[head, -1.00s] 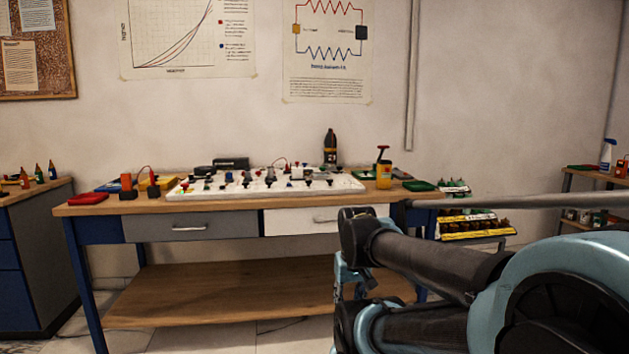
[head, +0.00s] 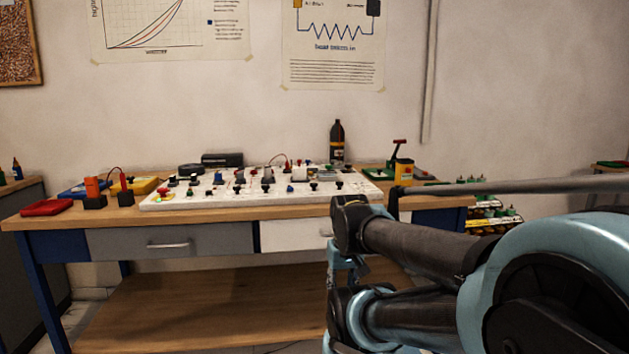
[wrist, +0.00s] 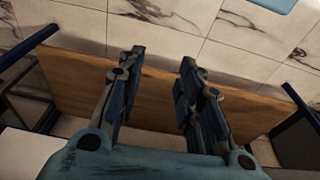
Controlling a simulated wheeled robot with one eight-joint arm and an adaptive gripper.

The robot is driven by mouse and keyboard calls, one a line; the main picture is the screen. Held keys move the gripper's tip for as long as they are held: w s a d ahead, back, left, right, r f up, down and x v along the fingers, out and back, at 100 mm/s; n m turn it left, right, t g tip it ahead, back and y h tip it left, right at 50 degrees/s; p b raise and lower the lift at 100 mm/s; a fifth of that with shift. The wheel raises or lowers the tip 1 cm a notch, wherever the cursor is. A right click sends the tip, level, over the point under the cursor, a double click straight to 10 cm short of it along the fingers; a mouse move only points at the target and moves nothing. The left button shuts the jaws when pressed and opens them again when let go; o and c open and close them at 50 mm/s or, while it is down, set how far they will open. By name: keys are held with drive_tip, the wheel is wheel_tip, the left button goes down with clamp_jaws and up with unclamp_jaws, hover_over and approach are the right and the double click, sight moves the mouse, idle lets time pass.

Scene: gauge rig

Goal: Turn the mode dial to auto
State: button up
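A white panel (head: 215,197) with several small knobs, switches and coloured parts lies on the wooden workbench (head: 120,214). I cannot tell which knob is the mode dial, as the parts are too small to read. My gripper (wrist: 157,70) shows in the wrist view with its two fingers apart and nothing between them. It points down over the bench's lower wooden shelf (wrist: 80,82) and the tiled floor. In the head view my arm reaches in from the right, in front of the bench, and the fingers are not clearly visible.
A dark bottle (head: 337,143) stands behind the panel. A yellow container (head: 404,172) is at its right. A red tray (head: 46,208) and an orange block (head: 93,188) are at its left. Grey (head: 130,241) and white (head: 288,235) drawers sit under the benchtop.

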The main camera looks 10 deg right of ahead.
drive_tip(key=shift+w+a, duration=0.15)
drive_tip(key=shift+w, duration=0.35)
drive_tip(key=shift+o, duration=1.8)
wheel_tip(320, 180, up, 2)
drive_tip(key=shift+r, duration=0.15)
wheel_tip(320, 180, up, 31)
drive_tip(key=n+t+y, duration=0.1)
drive_tip(key=n+y, duration=0.2)
drive_tip(key=n, duration=0.6)
hover_over(316, 184)
drive_tip(key=s+d, duration=0.4)
drive_tip(key=d, duration=0.1)
drive_tip(key=x, duration=1.7)
drive_tip(key=shift+a+r, duration=0.1)
drive_tip(key=shift+a, duration=0.3)
drive_tip(key=c, duration=1.1)
